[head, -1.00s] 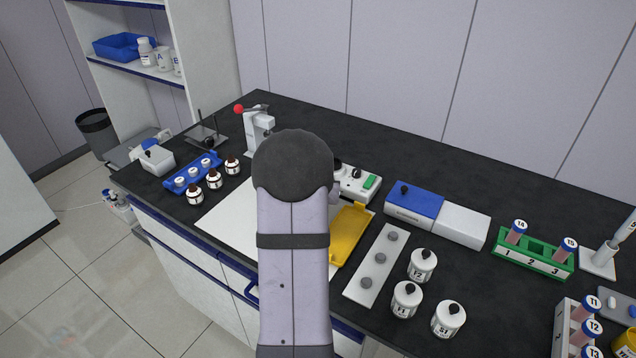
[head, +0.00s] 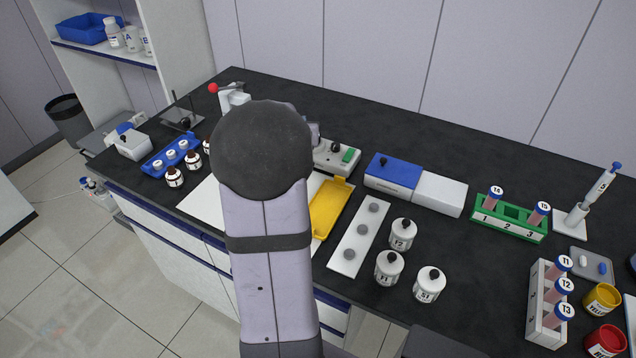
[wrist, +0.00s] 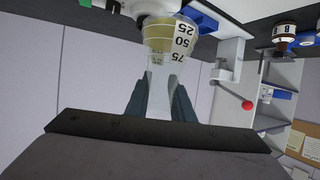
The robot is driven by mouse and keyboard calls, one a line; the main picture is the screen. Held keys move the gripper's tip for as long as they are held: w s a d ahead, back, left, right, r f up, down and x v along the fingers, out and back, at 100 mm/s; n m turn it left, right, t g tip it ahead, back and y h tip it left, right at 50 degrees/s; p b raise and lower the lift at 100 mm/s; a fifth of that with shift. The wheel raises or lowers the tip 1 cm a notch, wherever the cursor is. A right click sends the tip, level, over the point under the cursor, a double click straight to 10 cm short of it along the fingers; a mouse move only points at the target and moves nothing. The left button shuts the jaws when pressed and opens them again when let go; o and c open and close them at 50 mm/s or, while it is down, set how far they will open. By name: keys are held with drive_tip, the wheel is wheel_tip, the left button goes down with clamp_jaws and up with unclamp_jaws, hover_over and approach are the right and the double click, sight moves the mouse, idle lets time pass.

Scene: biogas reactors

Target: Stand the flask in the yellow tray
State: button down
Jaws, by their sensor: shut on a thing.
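The flask (wrist: 165,45) shows in the wrist view, clear, with dark 25, 50 and 75 marks and yellowish liquid in it. My gripper (wrist: 160,92) is shut on its narrow neck, a finger on each side. This view is upside down, with the bench at the top. I cannot tell whether the flask's base touches anything. In the head view my own arm hides the flask and gripper. The yellow tray (head: 327,209) lies on the bench just right of my arm, partly covered by it; its visible part looks empty.
Behind the tray is a white device with a green patch (head: 337,157). Right of it are a grey-white plate with round pads (head: 359,238) and several white lidded jars (head: 402,235). Brown bottles (head: 174,177) and a blue rack (head: 171,156) stand left. A red-knobbed press (wrist: 230,75) is nearby.

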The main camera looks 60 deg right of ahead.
drive_tip(key=a+p, duration=0.1)
drive_tip(key=p, duration=0.1)
drive_tip(key=s+a+p, duration=0.1)
drive_tip(key=p, duration=0.2)
drive_tip(key=s+a+p, duration=0.1)
drive_tip(key=p, duration=0.2)
drive_tip(key=shift+s+a+f, duration=0.15)
drive_tip(key=shift+a+f, duration=0.1)
drive_tip(key=shift+f, duration=0.1)
drive_tip(key=s+a+f+m+g+p, duration=0.2)
drive_tip(key=s+a+f+g, duration=0.1)
drive_tip(key=s, duration=0.3)
wheel_tip(320, 180, up, 3)
drive_tip(key=m+g+h, duration=0.1)
drive_tip(key=m+g, duration=0.1)
drive_tip(key=m, duration=0.1)
hover_over(331, 200)
drive_tip(key=shift+w+f+p, duration=0.1)
drive_tip(key=shift+f+p, duration=0.25)
drive_tip(key=shift+f, duration=4.5)
drive_tip(key=shift+f, duration=0.2)
drive_tip(key=c, duration=1.5)
unclamp_jaws()
drive_tip(key=shift+n, duration=0.3)
drive_tip(key=shift+c, duration=0.2)
